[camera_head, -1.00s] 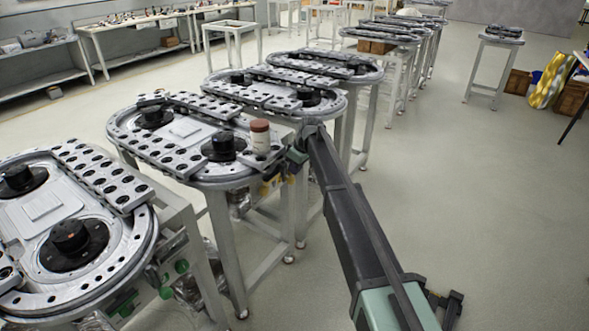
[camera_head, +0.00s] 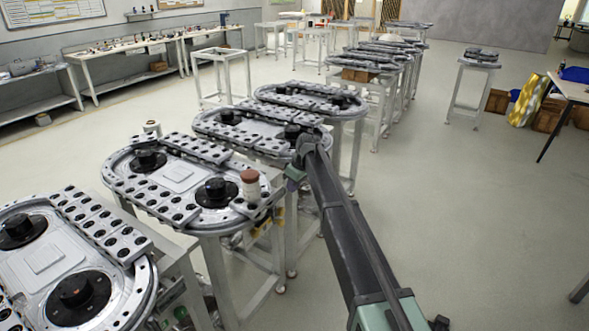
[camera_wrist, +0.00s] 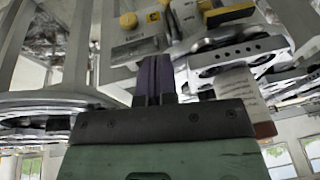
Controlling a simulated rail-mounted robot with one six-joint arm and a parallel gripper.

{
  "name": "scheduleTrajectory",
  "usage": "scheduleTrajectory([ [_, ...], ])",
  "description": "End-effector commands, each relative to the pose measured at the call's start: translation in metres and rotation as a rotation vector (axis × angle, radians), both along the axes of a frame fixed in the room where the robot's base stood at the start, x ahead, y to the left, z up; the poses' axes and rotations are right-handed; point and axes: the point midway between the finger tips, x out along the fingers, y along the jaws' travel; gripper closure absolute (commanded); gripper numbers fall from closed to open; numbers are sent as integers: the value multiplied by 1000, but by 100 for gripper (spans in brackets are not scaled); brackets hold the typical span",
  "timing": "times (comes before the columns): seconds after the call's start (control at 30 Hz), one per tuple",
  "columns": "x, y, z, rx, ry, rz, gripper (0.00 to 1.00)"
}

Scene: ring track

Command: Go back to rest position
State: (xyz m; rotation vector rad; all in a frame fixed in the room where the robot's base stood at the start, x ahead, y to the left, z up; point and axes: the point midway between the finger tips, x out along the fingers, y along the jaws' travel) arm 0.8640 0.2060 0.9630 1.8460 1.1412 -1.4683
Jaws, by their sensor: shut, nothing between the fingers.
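My gripper (camera_wrist: 155,65) shows in the wrist view with its two dark fingers together and nothing between them. In the head view my arm reaches from the lower right to the near tables, and its end is right of a white bottle with a red-brown cap (camera_head: 250,186), apart from it. The fingers are not clear there. The bottle stands upright on the right end of an oval ring track (camera_head: 130,188). Its pale body and red-brown cap also show at the right of the wrist view (camera_wrist: 240,90).
Another ring track (camera_head: 45,258) is at the near left, and several more stand on tables in a row behind. A small table (camera_head: 470,92) stands at the back right. Benches with small items line the left wall. The floor (camera_head: 460,200) at right is clear.

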Motion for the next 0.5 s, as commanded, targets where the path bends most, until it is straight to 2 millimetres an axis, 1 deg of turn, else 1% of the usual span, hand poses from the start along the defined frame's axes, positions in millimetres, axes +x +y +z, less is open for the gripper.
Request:
scheduleTrajectory([
  [0.03,-5,-3,-1,-8,26,-68,100],
  [0.07,-21,-8,-1,-20,51,-134,100],
  [0.1,-54,-19,-3,-42,83,-228,100],
  [0.17,-104,-44,-4,-76,120,-367,100],
  [0.2,-140,-63,-5,-101,141,-462,100],
  [0.27,-195,-93,-6,-136,167,-601,100],
  [0.3,-231,-111,-7,-158,181,-685,100],
  [0.37,-283,-137,-7,-188,195,-799,100],
  [0.4,-314,-152,-8,-205,199,-860,100],
  [0.5,-375,-181,-8,-236,205,-956,100],
])
